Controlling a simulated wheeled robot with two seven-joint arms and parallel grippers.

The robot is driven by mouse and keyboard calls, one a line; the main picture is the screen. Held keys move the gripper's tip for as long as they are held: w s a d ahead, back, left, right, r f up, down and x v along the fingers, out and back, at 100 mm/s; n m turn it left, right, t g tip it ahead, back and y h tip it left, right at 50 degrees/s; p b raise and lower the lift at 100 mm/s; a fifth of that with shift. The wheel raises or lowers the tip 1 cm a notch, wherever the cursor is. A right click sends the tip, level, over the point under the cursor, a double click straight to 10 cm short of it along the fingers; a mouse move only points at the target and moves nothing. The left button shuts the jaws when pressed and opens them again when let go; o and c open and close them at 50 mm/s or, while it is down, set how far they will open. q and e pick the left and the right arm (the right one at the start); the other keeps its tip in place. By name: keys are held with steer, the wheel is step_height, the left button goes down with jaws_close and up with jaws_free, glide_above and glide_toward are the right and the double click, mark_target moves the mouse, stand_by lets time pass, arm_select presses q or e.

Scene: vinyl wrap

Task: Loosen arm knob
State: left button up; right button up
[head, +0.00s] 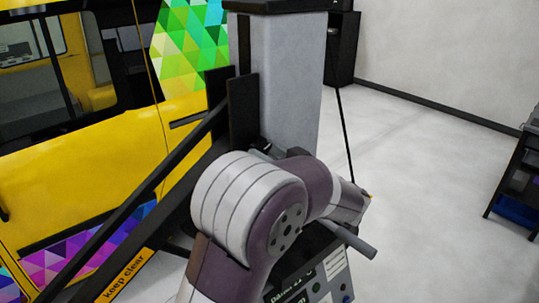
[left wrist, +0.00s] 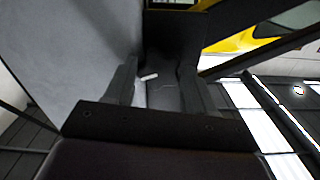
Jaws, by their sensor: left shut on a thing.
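My left gripper (left wrist: 160,88) shows in the left wrist view, its two dark fingers on either side of a dark grey part, which I take to be the arm knob (left wrist: 163,97). The gripper is shut on it; a small white piece shows between the fingers. In the head view my own white and purple arm covers most of the gripper and the knob, beside the foot of the grey lift column (head: 284,85). The dark lift arm (head: 150,250), marked "keep clear", slants down to the left. My right gripper is not in view.
A yellow vehicle (head: 90,165) with coloured triangle patterns stands at the left, close behind the lift arm. A dark shelf unit (head: 518,175) is at the right edge. A labelled panel (head: 325,285) is at the bottom. The pale floor (head: 430,190) at the right is clear.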

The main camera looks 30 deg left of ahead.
arm_select(q)
steer(key=n+b, duration=1.6)
steer(key=b, duration=0.1)
steer(key=shift+w+f, duration=0.15)
steer(key=shift+f, duration=0.05)
steer(key=shift+r+n+b, duration=0.15)
steer(key=shift+n+b, duration=0.7)
steer(key=shift+n, duration=0.1)
steer(key=shift+r+n+b, duration=0.1)
steer(key=shift+n+b, duration=0.75)
steer(key=shift+n, duration=0.1)
steer(key=o, duration=1)
steer(key=shift+d, duration=0.1)
steer(key=shift+o, duration=0.2)
steer(key=shift+r, duration=0.1)
